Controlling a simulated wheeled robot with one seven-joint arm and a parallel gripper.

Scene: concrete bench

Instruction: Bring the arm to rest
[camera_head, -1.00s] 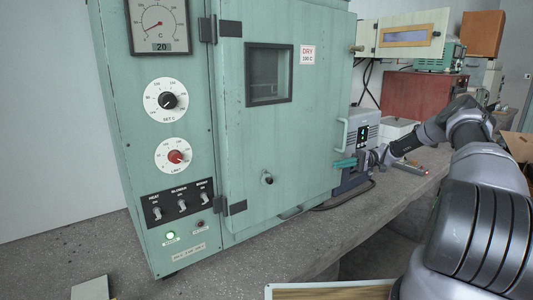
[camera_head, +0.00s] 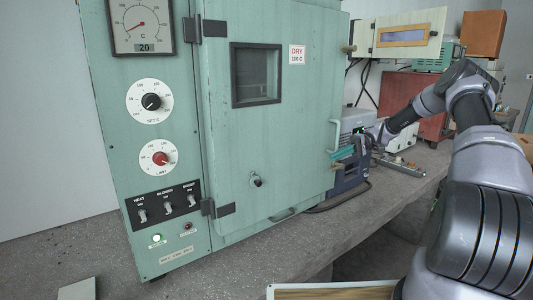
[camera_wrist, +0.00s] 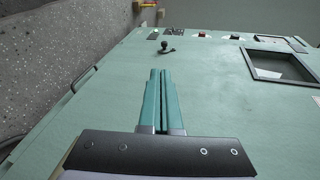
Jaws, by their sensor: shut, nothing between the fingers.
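My gripper (camera_head: 342,154) is shut and empty, its teal fingers near the right edge of the green oven door (camera_head: 215,130) in the head view. In the wrist view, the two fingers of my gripper (camera_wrist: 160,72) lie side by side in front of the door face (camera_wrist: 215,85). I cannot tell whether the fingertips touch the door or its handle (camera_head: 336,135). The arm reaches in from the right, bent at the elbow. The door looks closed.
The oven's control panel (camera_head: 160,190) with dials and switches is at the left. A blue-grey device (camera_head: 352,178) stands right behind the gripper. A red box (camera_head: 405,100) is farther back. The grey bench (camera_head: 250,265) is mostly clear in front of the oven.

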